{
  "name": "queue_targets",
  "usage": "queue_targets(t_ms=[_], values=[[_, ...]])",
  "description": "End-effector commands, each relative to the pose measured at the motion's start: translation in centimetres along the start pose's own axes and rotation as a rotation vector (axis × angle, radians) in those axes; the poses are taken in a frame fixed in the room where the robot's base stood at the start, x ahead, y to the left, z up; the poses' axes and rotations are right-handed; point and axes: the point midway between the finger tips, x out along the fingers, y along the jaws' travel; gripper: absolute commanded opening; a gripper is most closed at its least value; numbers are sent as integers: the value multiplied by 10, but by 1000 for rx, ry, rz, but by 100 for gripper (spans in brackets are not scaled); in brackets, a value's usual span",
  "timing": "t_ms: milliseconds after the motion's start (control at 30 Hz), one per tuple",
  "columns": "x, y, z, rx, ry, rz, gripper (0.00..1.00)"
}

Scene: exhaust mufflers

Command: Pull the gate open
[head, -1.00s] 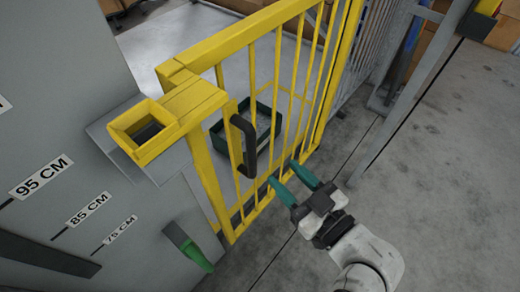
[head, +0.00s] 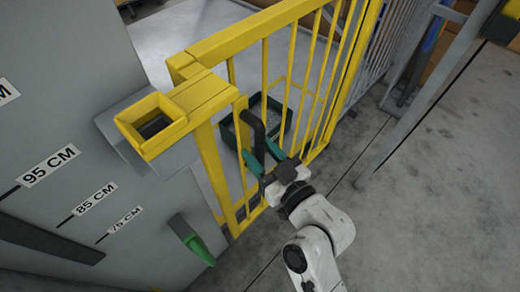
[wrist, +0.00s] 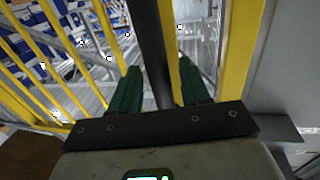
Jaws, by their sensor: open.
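The yellow barred gate (head: 250,30) stands upright beside the yellow post with a square socket, and looks closed. Its black upright handle (head: 255,125) is on the near side, close to the post end. My gripper (head: 258,150) is at the handle with its green fingers apart, one on each side of it. In the wrist view, the handle (wrist: 150,40) runs between the two open fingers of the gripper (wrist: 157,80). The fingers do not look closed on it; whether either touches it I cannot tell. The gripper hides the lower part of the handle in the head view.
A grey panel (head: 60,110) with height labels stands at the left, with a green-tipped lever (head: 192,240) low on it. A dark green bin (head: 228,134) lies behind the gate bars. A grey frame post (head: 425,95) stands at the right. The concrete floor (head: 440,210) at right is clear.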

Motion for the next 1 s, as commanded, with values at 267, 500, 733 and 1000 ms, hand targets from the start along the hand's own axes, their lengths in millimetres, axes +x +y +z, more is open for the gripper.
queue_targets(t_ms=[267,500,733,1000], values=[[4,0,0,-1,0,0,46],[4,0,0,0,0,0,31],[4,0,0,0,0,0,9],[4,0,0,0,0,0,0]])
